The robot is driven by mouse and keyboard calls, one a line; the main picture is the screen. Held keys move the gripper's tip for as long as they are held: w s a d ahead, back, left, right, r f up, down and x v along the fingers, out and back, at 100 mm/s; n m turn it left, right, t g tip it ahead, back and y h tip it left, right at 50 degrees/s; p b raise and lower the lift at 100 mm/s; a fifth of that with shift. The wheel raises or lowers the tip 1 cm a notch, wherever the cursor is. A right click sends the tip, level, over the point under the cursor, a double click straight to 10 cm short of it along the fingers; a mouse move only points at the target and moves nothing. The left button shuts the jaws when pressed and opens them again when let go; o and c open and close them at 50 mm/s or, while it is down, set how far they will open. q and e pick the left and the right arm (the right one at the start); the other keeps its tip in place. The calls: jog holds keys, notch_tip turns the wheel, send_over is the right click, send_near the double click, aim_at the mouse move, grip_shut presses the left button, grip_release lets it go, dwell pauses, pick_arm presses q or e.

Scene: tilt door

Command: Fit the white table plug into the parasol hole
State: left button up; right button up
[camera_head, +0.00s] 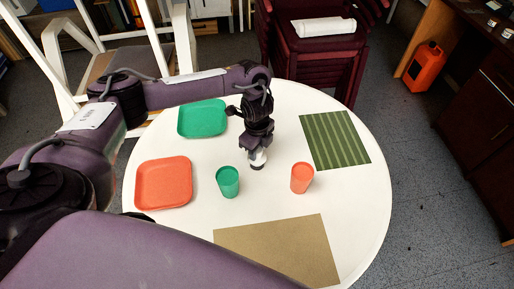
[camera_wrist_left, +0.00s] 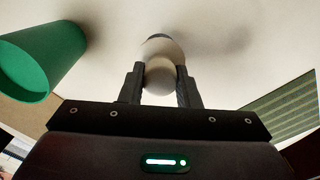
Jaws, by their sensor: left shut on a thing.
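The round white table (camera_head: 340,205) fills the middle of the head view. My left gripper (camera_head: 258,153) points down over its centre and is shut on the white table plug (camera_head: 259,159). In the left wrist view, the plug (camera_wrist_left: 160,75) sits between the two dark fingers (camera_wrist_left: 161,86). A dark patch, apparently the parasol hole (camera_head: 257,167), shows just under the plug. The plug and fingers cover most of it, so I cannot tell whether the plug is in the hole or just above it. My right gripper is not in view.
A green cup (camera_head: 228,183) stands left of the gripper, an orange cup (camera_head: 302,178) right. A green tray (camera_head: 203,119) and an orange tray (camera_head: 163,183) lie left. A striped green mat (camera_head: 335,139) lies right, a tan mat (camera_head: 283,252) at the front. Stacked dark-red chairs (camera_head: 318,65) stand behind.

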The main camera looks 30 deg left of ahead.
pick_arm(q)
jog(key=shift+f+b, duration=1.1)
jog(key=shift+f, duration=0.75)
jog(key=o, duration=1)
jog(key=shift+o, duration=0.2)
jog(key=shift+r, duration=0.15)
notch_tip(320, 180, up, 6)
jog(key=shift+r+p, duration=0.2)
jog(key=shift+p, duration=0.2)
jog(key=shift+r, duration=0.6)
jog(key=shift+r+p, duration=0.1)
jog(key=shift+p, duration=0.2)
